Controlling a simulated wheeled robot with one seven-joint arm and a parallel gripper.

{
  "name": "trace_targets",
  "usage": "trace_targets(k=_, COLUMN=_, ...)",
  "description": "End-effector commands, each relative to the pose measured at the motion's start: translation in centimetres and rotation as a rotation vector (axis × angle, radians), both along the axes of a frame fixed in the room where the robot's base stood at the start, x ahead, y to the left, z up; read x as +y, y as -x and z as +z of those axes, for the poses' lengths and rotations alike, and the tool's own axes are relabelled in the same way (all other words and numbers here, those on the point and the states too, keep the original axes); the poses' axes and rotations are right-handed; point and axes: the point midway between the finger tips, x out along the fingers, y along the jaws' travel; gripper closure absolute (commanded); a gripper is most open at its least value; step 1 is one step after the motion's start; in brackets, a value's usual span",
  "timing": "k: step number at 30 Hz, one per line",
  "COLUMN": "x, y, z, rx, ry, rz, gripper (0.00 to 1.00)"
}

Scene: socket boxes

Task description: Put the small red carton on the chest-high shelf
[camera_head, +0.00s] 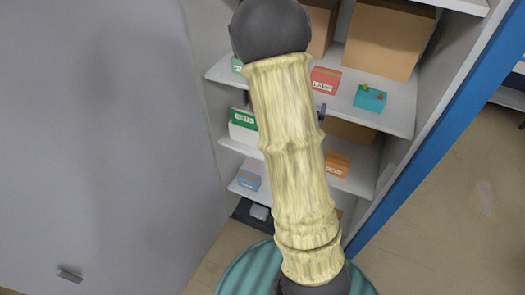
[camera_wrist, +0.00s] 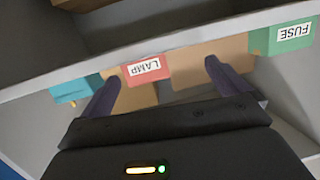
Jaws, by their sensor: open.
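The small red carton (camera_head: 325,80), labelled LAMP, stands on a shelf board (camera_head: 400,117) of the cabinet, right of my arm in the head view. In the wrist view, which is upside down, the red carton (camera_wrist: 147,69) shows between the two dark fingers of my gripper (camera_wrist: 162,73). The fingers are apart and nothing is held. The fingertips lie to either side of the carton in the picture; how far they are from it in depth I cannot tell. My arm hides most of my gripper in the head view.
A teal box (camera_head: 370,98) with small coloured parts on top stands right of the carton. A green FUSE box (camera_wrist: 283,36) stands on its other side. Large brown boxes (camera_head: 388,38) are behind. Lower shelves hold a green-and-white box (camera_head: 243,125), an orange carton (camera_head: 337,164) and a blue carton (camera_head: 249,181).

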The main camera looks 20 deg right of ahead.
Motion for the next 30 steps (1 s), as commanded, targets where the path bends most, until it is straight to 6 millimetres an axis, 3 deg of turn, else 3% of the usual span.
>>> trace_targets(k=8, x=8.2, y=-0.1, z=-2.6, rx=0.262, ry=-0.268, rz=0.222, gripper=0.0)
trace_targets(k=14, x=14.6, y=2.6, z=-3.4, rx=0.503, ry=-0.387, rz=0.41, gripper=0.0)
trace_targets(k=18, x=18.5, y=5.8, z=-3.3, rx=0.688, ry=-0.425, rz=0.534, gripper=0.0)
trace_targets(k=25, x=22.1, y=12.0, z=-2.5, rx=0.985, ry=-0.416, rz=0.688, gripper=0.0)
trace_targets(k=30, x=22.7, y=14.0, z=-2.2, rx=1.076, ry=-0.403, rz=0.72, gripper=0.0)
